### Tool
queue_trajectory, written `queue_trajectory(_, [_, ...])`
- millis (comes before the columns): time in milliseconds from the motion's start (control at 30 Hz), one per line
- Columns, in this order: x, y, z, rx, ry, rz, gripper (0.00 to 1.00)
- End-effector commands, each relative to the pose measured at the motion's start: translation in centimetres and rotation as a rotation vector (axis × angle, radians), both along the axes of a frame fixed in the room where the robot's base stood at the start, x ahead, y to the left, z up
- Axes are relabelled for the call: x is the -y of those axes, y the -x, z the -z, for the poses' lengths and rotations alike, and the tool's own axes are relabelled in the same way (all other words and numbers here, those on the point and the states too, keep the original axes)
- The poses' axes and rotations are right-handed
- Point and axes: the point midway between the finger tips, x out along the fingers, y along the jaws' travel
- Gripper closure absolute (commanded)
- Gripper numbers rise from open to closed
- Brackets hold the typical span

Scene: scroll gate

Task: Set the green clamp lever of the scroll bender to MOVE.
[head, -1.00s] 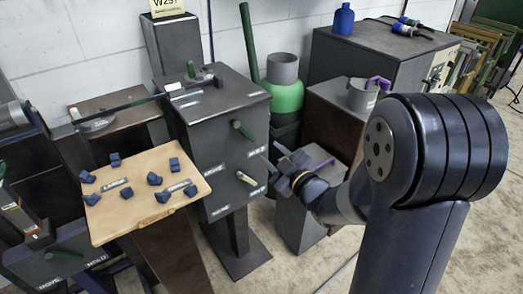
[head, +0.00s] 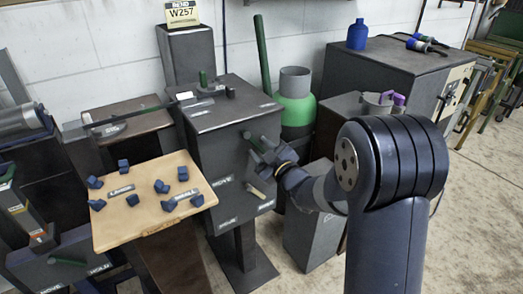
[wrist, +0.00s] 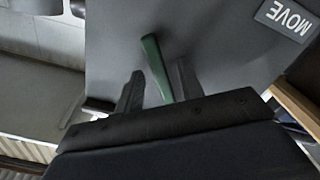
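The green clamp lever (head: 251,138) sticks out from the front of the grey machine box (head: 233,112). In the wrist view the lever (wrist: 155,66) stands between my two fingers, its near end close to my palm. My gripper (wrist: 158,86) is open, with a gap visible beside the lever. In the head view my gripper (head: 265,150) is at the lever and hides part of it. A MOVE label (head: 224,182) is left of and below the lever; it also shows upside down in the wrist view (wrist: 287,18). The matching HOLD label is hidden behind my gripper.
A cream lever (head: 257,192) with its own labels sits lower on the same face. A tan board (head: 150,222) with several blue blocks stands at left. Another green lever (head: 66,262) is at lower left. A green cylinder (head: 296,108) stands behind.

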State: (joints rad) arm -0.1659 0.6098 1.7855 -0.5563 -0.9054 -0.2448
Motion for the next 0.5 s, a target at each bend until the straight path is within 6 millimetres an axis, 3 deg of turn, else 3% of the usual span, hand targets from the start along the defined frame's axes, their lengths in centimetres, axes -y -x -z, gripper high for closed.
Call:
queue_trajectory(267, [-0.05, -0.08, 0.01, -0.001, 0.000, 0.001, 0.64])
queue_trajectory(500, [-0.03, -0.08, 0.01, 0.000, 0.000, 0.000, 0.84])
